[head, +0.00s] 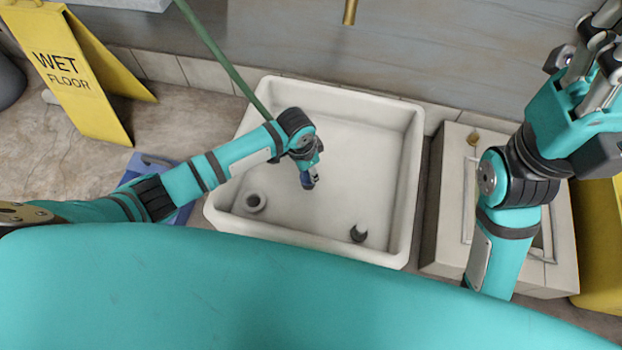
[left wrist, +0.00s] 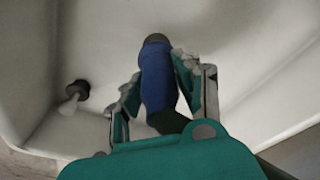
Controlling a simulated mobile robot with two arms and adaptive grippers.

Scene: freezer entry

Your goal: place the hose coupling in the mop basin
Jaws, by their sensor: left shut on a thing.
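The white mop basin (head: 412,165) fills the middle of the head view. My left gripper (head: 308,172) is over its inside. It is shut on the hose coupling (left wrist: 158,75), a blue, roughly cylindrical piece with a dark end. The coupling also shows in the head view (head: 307,182), pointing down below the fingers. In the left wrist view the fingers (left wrist: 160,90) lie on both sides of it, with the white basin behind. I cannot tell whether the coupling touches the basin floor. My right gripper (head: 590,75) is raised at the far right, its finger opening unclear.
A yellow wet floor sign (head: 80,75) stands at the left. A green pole (head: 222,58) leans into the basin's back left. A pale box-like unit (head: 450,205) stands right of the basin.

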